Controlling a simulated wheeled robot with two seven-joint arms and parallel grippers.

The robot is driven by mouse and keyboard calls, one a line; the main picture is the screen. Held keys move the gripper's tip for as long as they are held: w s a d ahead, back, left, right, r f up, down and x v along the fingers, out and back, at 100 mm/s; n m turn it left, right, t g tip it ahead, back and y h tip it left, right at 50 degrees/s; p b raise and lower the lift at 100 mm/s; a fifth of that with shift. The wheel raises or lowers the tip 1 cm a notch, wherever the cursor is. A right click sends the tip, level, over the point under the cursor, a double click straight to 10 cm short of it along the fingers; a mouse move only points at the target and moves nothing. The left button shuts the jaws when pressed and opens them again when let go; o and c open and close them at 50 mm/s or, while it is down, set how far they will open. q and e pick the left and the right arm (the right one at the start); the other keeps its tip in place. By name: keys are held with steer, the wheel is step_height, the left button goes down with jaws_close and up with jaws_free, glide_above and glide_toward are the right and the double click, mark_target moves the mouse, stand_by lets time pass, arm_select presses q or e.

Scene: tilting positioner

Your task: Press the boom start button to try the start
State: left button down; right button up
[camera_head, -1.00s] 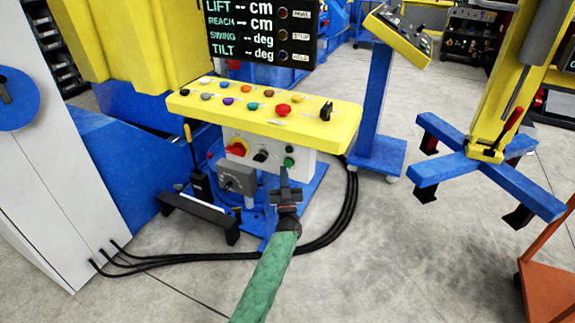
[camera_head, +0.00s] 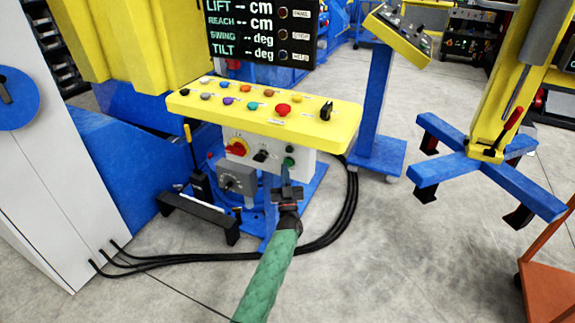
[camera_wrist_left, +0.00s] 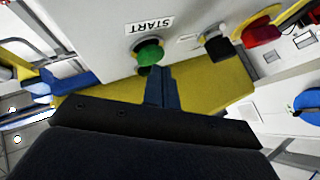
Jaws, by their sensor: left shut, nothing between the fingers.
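The green start button (camera_wrist_left: 148,52) sits on the light grey front of the control box, beside an upside-down START label (camera_wrist_left: 152,25) in the left wrist view. In the head view two small green round parts show on the box's right side, the lower one (camera_head: 288,161) just above my fingertips. My left gripper (camera_head: 286,170) is shut and empty. In the left wrist view its fingertips (camera_wrist_left: 159,72) overlap the button's lower edge; I cannot tell whether they touch it. My right gripper is not in view.
A yellow console top (camera_head: 230,108) with several coloured buttons overhangs the box. A red knob (camera_head: 237,147) and a black switch (camera_head: 261,156) are left of the green parts. Black cables (camera_head: 335,225) curve over the floor. A blue-footed yellow stand (camera_head: 480,165) is at right.

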arm_select(q)
steer(key=shift+w+d, duration=0.15)
steer(key=shift+w, duration=0.25)
stand_by(0.6)
steer(key=shift+s, duration=0.1)
steer(key=shift+s+a+p, duration=0.3)
steer(key=shift+s+p, duration=0.05)
steer(key=shift+s, duration=0.35)
steer(key=s+p, duration=0.1)
steer(key=s+a, duration=0.1)
steer(key=s, duration=0.1)
steer(key=s+p, duration=0.1)
steer(key=shift+s+a+p, duration=0.35)
steer(key=shift+s, duration=0.05)
stand_by(0.3)
stand_by(0.7)
